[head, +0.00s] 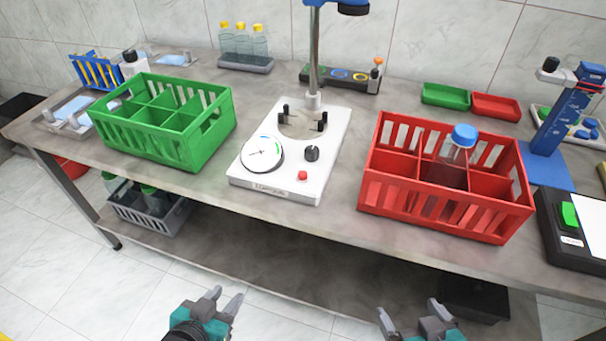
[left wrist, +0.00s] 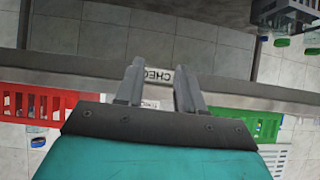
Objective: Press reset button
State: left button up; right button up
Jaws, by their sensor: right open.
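A white capping machine (head: 240,172) stands at the middle of the table, with a round dial (head: 262,154), a black knob (head: 311,153) and a small red button (head: 302,175) on its front panel. Any label at the red button is too small to read. My left gripper (head: 226,297) is in front of and below the table edge, apart from the machine. In the left wrist view its two fingers (left wrist: 160,85) are apart with nothing between them. My right gripper (head: 410,313) is open and empty, low in front of the table.
A green crate (head: 160,145) stands left of the machine. A red crate (head: 440,215) with a blue-capped bottle (head: 455,160) stands to its right. A black device with a green button (head: 569,214) is at the far right. The table strip before the machine is clear.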

pick_arm(q)
grip_shut()
jog(key=shift+s, duration=0.1)
dwell(1.0)
